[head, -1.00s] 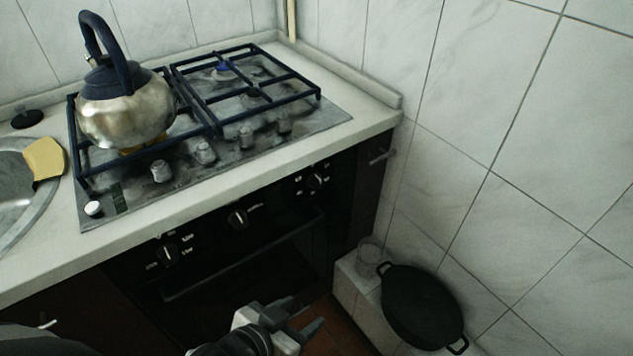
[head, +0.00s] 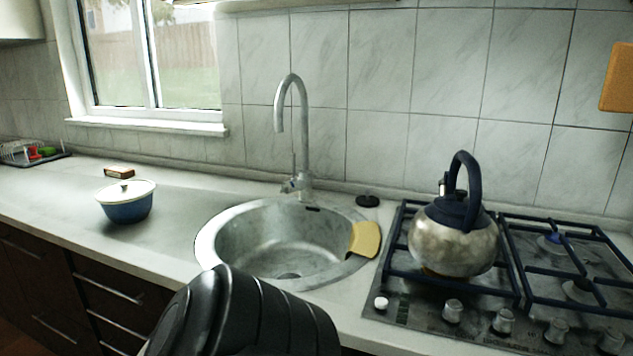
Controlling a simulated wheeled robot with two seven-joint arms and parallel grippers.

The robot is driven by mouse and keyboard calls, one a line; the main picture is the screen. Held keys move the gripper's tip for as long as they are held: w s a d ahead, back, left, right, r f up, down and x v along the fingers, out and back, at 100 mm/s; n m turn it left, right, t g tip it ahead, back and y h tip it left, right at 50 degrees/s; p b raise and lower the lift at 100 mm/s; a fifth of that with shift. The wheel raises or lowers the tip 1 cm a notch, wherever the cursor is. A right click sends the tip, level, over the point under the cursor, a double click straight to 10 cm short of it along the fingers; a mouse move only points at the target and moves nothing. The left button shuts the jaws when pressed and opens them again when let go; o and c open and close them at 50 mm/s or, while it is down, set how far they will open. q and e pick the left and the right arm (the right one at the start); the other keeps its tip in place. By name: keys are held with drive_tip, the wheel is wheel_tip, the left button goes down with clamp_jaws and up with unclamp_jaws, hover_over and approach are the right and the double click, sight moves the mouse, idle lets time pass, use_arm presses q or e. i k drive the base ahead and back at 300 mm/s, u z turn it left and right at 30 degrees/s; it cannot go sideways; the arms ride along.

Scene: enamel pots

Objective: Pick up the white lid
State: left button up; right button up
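The white lid (head: 125,189) sits on a blue enamel pot (head: 127,210) on the counter, left of the sink. It has a small knob on top. Neither of my grippers shows in the head view now. A dark part of my own arm or body covers the lower middle of the view, in front of the sink.
A round sink (head: 225,227) with a tall faucet (head: 279,118) is in the middle, with a yellow cloth or sponge (head: 365,239) on its rim. A kettle (head: 455,240) stands on the gas stove at right. A small box (head: 119,172) lies behind the pot. The counter around the pot is mostly clear.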

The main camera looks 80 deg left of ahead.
sight(129, 190)
drive_tip(key=u, duration=3.55)
